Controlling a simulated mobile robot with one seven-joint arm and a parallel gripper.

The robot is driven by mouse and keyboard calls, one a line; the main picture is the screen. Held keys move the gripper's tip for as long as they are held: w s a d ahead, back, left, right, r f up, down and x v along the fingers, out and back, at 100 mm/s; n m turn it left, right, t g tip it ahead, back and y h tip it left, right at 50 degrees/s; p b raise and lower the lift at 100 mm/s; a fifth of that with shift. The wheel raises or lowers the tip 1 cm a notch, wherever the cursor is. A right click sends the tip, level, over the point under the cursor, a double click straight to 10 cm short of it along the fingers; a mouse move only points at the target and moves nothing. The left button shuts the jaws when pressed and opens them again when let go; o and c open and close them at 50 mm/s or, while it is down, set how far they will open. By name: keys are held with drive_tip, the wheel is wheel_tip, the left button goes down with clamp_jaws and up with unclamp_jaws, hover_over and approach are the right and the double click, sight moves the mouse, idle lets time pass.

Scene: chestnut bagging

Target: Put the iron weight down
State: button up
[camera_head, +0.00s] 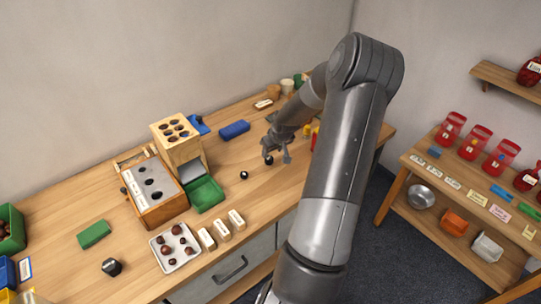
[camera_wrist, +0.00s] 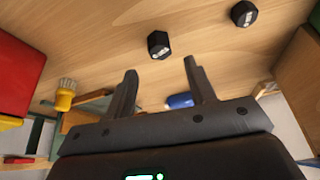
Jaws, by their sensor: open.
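A small black iron weight (camera_wrist: 158,44) with a pale label stands on the wooden tabletop, just beyond my fingertips and between them in the wrist view. In the head view this weight (camera_head: 268,160) is at the tip of my gripper (camera_head: 277,156). My gripper (camera_wrist: 160,68) is open, with nothing between its fingers. A second black weight (camera_wrist: 243,13) stands apart on the table; it also shows in the head view (camera_head: 244,175). A larger black weight (camera_head: 111,267) stands at the front left of the table.
A wooden box with holes (camera_head: 178,143), a green tray (camera_head: 206,194) and a white tray of chestnuts (camera_head: 173,248) are left of my gripper. A blue block (camera_head: 234,130) lies behind. Yellow and red items stand close to its right. Bare wood surrounds the near weights.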

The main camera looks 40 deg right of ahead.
drive_tip(key=s+a+r+n+g+h, duration=0.1)
drive_tip(key=s+a+r, duration=0.3)
drive_tip(key=a+r, duration=0.75)
drive_tip(key=s+a+r+h, duration=0.1)
drive_tip(key=s+a+r, duration=0.4)
drive_tip(key=a+r, duration=0.6)
drive_tip(key=s+a+r+t+y, duration=0.1)
drive_tip(key=s+a+r, duration=0.3)
drive_tip(key=s+a, duration=0.2)
drive_tip(key=s+a+r+t+y, duration=0.1)
drive_tip(key=s+a+r, duration=0.3)
drive_tip(key=s, duration=0.5)
drive_tip(key=shift+a+n+y, duration=0.3)
drive_tip(key=shift+a, duration=0.8)
drive_tip(key=shift+o, duration=0.3)
drive_tip(key=shift+s, duration=0.1)
drive_tip(key=o, duration=0.4)
drive_tip(key=shift+c, duration=0.2)
